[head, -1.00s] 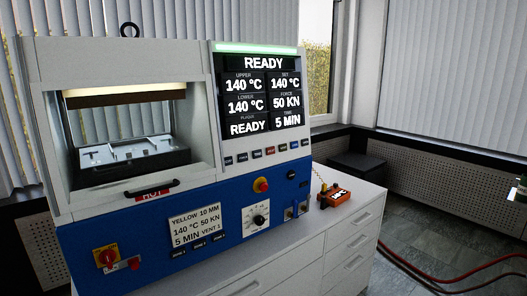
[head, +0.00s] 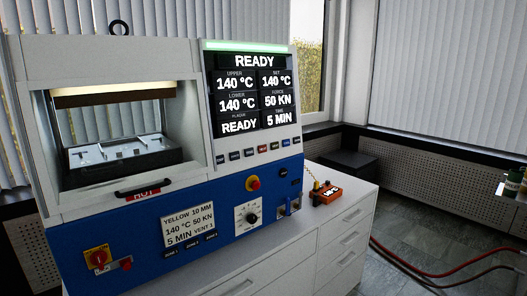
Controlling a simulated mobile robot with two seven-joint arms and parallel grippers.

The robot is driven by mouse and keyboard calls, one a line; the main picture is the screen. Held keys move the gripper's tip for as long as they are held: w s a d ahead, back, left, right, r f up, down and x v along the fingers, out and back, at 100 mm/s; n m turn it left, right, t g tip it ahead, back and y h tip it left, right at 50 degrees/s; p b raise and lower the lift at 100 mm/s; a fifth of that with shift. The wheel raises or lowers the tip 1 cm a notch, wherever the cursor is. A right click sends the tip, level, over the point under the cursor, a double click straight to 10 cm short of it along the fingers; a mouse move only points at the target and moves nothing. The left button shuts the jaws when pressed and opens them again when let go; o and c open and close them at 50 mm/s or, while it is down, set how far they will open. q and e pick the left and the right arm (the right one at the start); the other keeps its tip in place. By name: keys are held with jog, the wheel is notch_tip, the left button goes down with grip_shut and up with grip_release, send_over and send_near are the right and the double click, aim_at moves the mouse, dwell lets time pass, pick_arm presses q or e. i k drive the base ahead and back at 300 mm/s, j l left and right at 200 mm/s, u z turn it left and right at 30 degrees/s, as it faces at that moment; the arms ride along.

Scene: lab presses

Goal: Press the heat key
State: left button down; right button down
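The press (head: 120,218) stands on a white cabinet, with a white upper body and a blue lower front. A row of small keys (head: 262,149) runs below its display (head: 254,95); most are dark, one is red and one is blue. Their labels are too small to read, so I cannot tell which is the heat key. The display reads READY, upper 140 °C, lower 140 °C, set 140 °C, 50 kN and 5 min. Neither of my grippers is in view.
A red stop button (head: 253,183), a dial (head: 251,216) and a red-yellow switch (head: 97,259) sit on the blue front. A HOT label lies by the door handle (head: 150,188). An orange device (head: 326,194) rests on the white cabinet (head: 335,235). Red hoses (head: 440,274) cross the floor.

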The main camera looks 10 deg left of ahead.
aim_at(262, 149)
jog(key=i+l+u, duration=0.3)
jog(key=i+l, duration=0.25)
jog(key=i+l+u, duration=0.35)
jog(key=i+l, duration=0.15)
jog(key=l, duration=0.15)
jog(key=i+l+u, duration=0.15)
jog(key=l, duration=0.2)
jog(key=i+l+u, duration=0.15)
jog(key=l, duration=0.25)
jog(key=i+l+u, duration=0.15)
jog(key=l, duration=0.3)
jog(key=i, duration=0.1)
